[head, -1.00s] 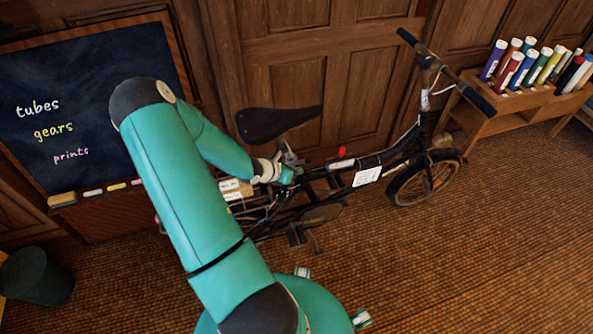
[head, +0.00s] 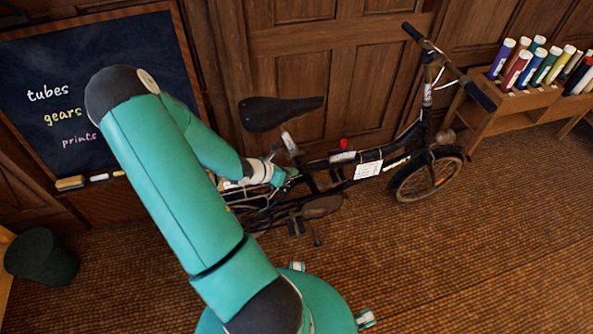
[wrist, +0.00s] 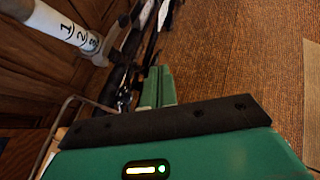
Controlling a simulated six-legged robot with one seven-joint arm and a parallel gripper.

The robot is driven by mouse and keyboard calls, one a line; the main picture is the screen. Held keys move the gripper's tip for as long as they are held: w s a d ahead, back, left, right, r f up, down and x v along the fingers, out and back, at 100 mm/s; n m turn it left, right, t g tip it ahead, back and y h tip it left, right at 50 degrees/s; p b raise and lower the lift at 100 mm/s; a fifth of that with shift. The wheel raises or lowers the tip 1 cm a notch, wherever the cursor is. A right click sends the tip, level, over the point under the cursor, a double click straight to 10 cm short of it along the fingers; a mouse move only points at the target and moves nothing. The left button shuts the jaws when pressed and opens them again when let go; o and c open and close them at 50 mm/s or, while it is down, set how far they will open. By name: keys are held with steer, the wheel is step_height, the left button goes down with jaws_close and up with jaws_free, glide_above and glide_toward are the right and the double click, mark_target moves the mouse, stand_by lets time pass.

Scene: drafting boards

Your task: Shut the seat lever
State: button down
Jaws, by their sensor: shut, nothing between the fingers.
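The black bike saddle (head: 280,113) sits on a pale seat post (head: 290,142); the post also shows in the wrist view (wrist: 65,25), with the numbers 1, 2 and 3 on it. The seat lever cannot be made out clearly; a dark clamp area (wrist: 112,55) lies at the post's lower end. My gripper (head: 292,177) is beside the bike frame, just below the post's lower end. In the wrist view the green fingers (wrist: 157,85) are together, with nothing between them. I cannot tell whether they touch the frame or the lever.
The dark bicycle (head: 350,165) stands along the wooden panelled wall. A chalkboard (head: 100,85) is at left, with a dark bin (head: 42,256) near it. A wooden rack (head: 520,108) of coloured tubes is at right. The front floor at right is clear.

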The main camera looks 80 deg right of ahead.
steer(key=shift+w+a+r, duration=0.25)
steer(key=shift+a+r, duration=0.65)
steer(key=shift+r, duration=0.05)
steer(key=shift+w+a+r, duration=0.25)
steer(key=shift+a+r, duration=0.65)
